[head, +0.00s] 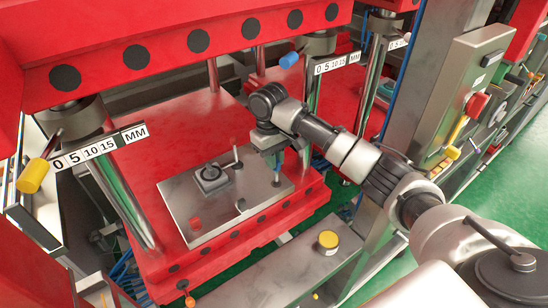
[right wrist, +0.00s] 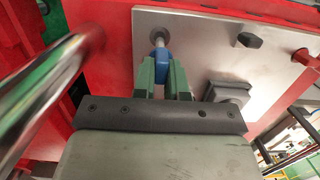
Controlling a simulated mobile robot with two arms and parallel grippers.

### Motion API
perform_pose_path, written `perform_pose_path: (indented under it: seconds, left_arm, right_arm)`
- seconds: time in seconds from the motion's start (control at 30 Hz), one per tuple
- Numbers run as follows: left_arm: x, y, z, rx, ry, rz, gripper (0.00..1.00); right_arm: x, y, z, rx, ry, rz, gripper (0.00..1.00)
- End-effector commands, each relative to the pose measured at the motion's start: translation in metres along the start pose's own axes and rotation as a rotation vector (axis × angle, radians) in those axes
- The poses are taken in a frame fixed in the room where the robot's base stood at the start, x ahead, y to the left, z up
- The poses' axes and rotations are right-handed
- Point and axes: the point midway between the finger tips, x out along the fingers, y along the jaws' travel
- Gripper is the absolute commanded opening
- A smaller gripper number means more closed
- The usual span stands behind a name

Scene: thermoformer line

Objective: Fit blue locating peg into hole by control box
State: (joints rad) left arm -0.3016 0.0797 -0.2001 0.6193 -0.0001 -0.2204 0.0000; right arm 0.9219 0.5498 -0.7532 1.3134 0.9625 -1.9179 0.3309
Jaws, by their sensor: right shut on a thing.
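The blue peg (head: 279,166) is upright over the right corner of the metal plate (head: 184,207), on the side towards the control box (head: 468,85). My right gripper (head: 276,153) is shut on it from above. In the right wrist view the green fingers (right wrist: 161,78) grip the blue peg (right wrist: 162,58). A round metallic feature (right wrist: 160,37) shows at the peg's far end. The hole itself is hidden, and I cannot tell whether the peg's tip is inside it or just above. My left gripper is not in view.
A red peg (head: 195,223), a square block (head: 211,177) and a metal pin (head: 236,156) stand on the plate. Polished guide columns (head: 121,200) flank the red press bed, and its upper platen (head: 170,45) overhangs. A yellow-capped part (head: 328,241) sits in front.

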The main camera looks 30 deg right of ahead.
Motion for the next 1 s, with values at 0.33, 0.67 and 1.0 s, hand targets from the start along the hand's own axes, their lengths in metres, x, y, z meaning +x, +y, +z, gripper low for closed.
perform_pose_path:
  seconds: [0.33, 0.67, 1.0]
  left_arm:
    - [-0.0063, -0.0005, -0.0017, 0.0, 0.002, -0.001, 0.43]
    - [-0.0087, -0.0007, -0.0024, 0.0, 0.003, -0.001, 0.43]
    - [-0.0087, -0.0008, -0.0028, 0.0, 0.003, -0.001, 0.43]
  right_arm:
    - [-0.0016, 0.0, 0.0003, 0.0, 0.0, 0.0, 0.0]
    - [0.0, 0.0002, 0.0001, 0.001, 0.0, 0.0, 0.0]
    - [0.0001, -0.0004, 0.0003, 0.0, 0.0, -0.001, 0.0]
